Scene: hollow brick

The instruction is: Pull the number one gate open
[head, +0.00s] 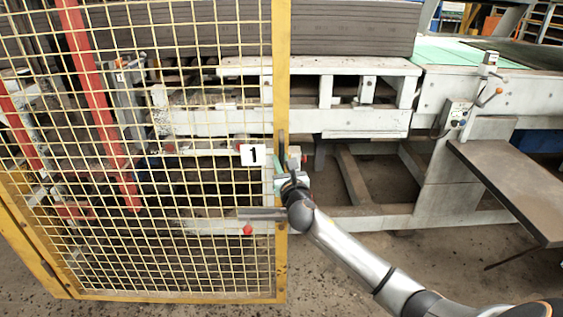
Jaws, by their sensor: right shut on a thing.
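The number one gate (281,80) is a yellow-framed wire mesh panel filling the left of the head view. A white plate marked "1" (253,155) is fixed near its right edge. My right gripper (284,170) is at that right edge, just right of and below the plate, and is shut on the gate's handle area. The wrist and the gate frame hide most of the fingers and the exact grip. My right arm reaches in from the lower right. My left gripper is not in view.
A large white machine frame (365,122) with stacked dark boards (350,27) stands behind the gate. A grey side table (515,185) juts out at the right. The speckled concrete floor (330,290) in front of the gate looks clear.

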